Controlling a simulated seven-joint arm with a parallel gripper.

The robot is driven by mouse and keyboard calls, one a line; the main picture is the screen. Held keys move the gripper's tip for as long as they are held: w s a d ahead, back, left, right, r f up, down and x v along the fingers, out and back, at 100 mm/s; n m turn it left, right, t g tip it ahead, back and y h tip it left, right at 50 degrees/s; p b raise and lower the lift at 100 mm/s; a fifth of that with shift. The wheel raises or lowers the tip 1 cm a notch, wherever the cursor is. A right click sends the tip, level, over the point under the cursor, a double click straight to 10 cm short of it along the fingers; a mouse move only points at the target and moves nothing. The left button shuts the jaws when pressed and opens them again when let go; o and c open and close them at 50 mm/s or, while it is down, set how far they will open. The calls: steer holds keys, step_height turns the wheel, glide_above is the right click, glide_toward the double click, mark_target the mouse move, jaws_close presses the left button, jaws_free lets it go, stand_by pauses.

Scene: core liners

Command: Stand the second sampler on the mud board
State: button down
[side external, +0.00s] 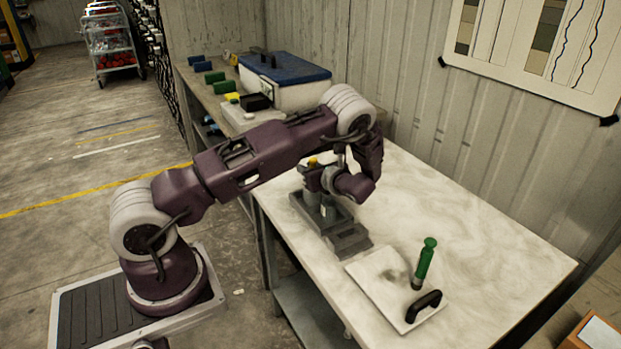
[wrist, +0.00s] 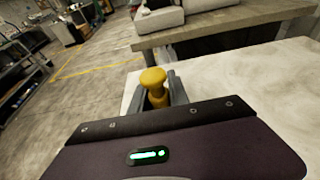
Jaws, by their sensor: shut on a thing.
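The yellow-topped sampler (side external: 313,161) is upright at the dark grey rack (side external: 349,241). Its lower part is mostly hidden by my gripper and the rack, so I cannot tell whether it is fully seated. My gripper (side external: 322,180) is shut on it. In the wrist view, the yellow knob (wrist: 153,78) shows between the grey fingers (wrist: 158,95). The green sampler (side external: 425,262) stands, slightly tilted in the picture, on the pale mud board (side external: 377,272). The board has a black handle (side external: 424,305) at its front right and a greyish smear near its middle.
The pale table (side external: 480,240) is clear to the right of and behind the board. A blue-lidded cooler (side external: 287,80) and several small coloured blocks stand on the bench at the back. A corrugated wall bounds the table's far side.

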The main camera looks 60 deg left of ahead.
step_height(320, 180, up, 10)
steer(key=w+d+m+t, duration=0.2)
steer(key=w+d+t, duration=0.15)
steer(key=d, duration=1.55)
steer(key=s+d+m+t+h, duration=0.15)
steer(key=s+d, duration=0.25)
steer(key=d, duration=1.4)
step_height(320, 180, down, 10)
steer(key=shift+s+d+m+t, duration=0.4)
steer(key=shift+d+m, duration=0.05)
steer(key=c, duration=1.3)
jaws_free()
steer(key=shift+o, duration=0.2)
steer(key=shift+r, duration=0.1)
